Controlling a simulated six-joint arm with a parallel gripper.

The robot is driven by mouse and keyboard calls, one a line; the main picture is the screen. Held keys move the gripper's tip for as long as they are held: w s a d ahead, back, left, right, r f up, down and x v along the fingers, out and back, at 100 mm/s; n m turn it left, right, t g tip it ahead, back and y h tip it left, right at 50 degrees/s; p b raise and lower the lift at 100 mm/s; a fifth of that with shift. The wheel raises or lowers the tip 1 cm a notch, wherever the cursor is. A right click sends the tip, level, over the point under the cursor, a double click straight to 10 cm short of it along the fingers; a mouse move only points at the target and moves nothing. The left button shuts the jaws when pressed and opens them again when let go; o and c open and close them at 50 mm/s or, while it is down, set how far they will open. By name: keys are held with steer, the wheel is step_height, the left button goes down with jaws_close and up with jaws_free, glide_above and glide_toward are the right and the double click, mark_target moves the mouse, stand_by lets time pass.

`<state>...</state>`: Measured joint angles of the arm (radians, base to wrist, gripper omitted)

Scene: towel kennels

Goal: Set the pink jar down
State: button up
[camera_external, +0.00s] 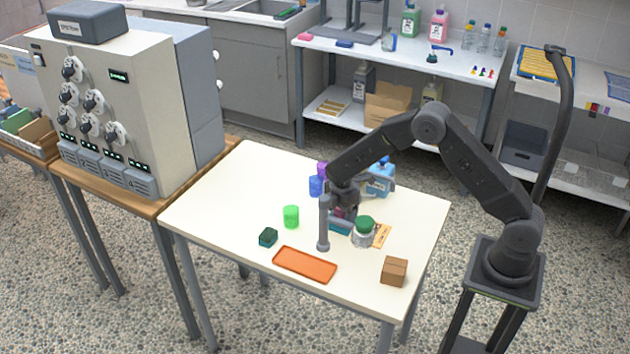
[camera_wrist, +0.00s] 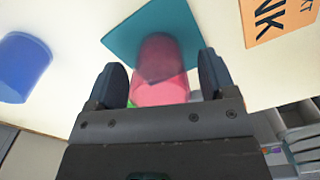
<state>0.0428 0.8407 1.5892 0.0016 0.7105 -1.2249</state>
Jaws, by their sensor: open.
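The pink jar (camera_wrist: 160,75) is in the middle of the wrist view, on or just over a teal square mat (camera_wrist: 128,38); I cannot tell whether its base touches. My gripper (camera_wrist: 160,72) is open, with one dark finger on each side of the jar and gaps visible beside it. In the external view my gripper (camera_external: 343,204) points down over the table and mostly hides the jar. Part of the teal mat (camera_external: 341,228) shows below it. An orange card with dark lettering (camera_wrist: 277,18) lies next to the mat.
A grey post (camera_external: 323,228) and a green-lidded jar (camera_external: 364,233) stand close to my gripper. A blue jar (camera_external: 316,187) and a blue bottle (camera_external: 380,180) are behind. A green jar (camera_external: 291,217), orange tray (camera_external: 305,265) and brown box (camera_external: 394,272) are around.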

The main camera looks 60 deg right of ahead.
steer(key=shift+r, duration=0.1)
steer(key=s+r+m+t, duration=0.1)
steer(key=s+r, duration=0.1)
steer(key=r, duration=0.8)
steer(key=s+r+m, duration=0.1)
steer(key=s+r, duration=0.1)
steer(key=r, duration=0.7)
steer(key=s+a+r+m+t, duration=0.1)
steer(key=s+r+m, duration=0.3)
steer(key=s, duration=0.8)
steer(key=s+a+r+m+t, duration=0.1)
steer(key=s+r+m+t, duration=0.2)
steer(key=s+m, duration=0.4)
steer(key=s+r, duration=0.1)
steer(key=s, duration=0.4)
steer(key=shift+r+m+t, duration=0.2)
steer(key=shift+m+t, duration=0.1)
